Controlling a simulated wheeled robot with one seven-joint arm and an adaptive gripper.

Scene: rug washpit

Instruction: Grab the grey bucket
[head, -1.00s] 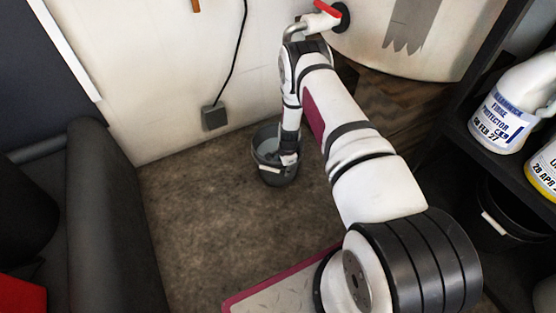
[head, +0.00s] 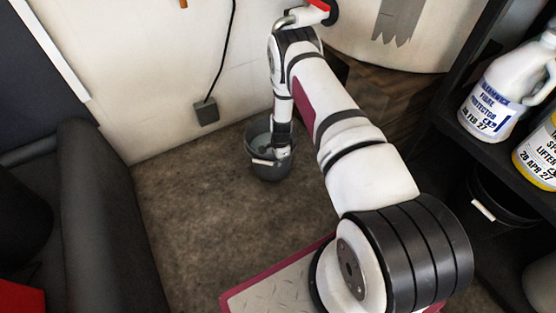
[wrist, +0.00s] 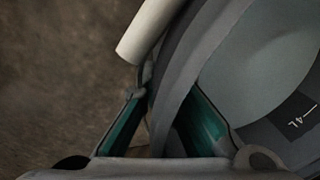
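The grey bucket (head: 270,172) stands upright on the brown floor near the white wall. My arm reaches down to it, and my gripper (head: 277,150) is at its rim. In the wrist view, the bucket's rim (wrist: 184,84) runs between the two green-padded fingers of my gripper (wrist: 163,108). The left finger is outside the wall and the right finger is inside. The fingers lean inward and look closed on the rim, though the contact is partly hidden. A pale handle grip (wrist: 148,32) hangs just outside the rim. The inside carries a 4L mark.
A black shelf at right holds a white fibre protector jug (head: 503,95) and a yellow-labelled bottle (head: 540,150). A black bucket (head: 500,200) sits below. A dark sofa (head: 105,215) is at left. A socket (head: 206,112) with a cord is on the wall. Floor left of the bucket is clear.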

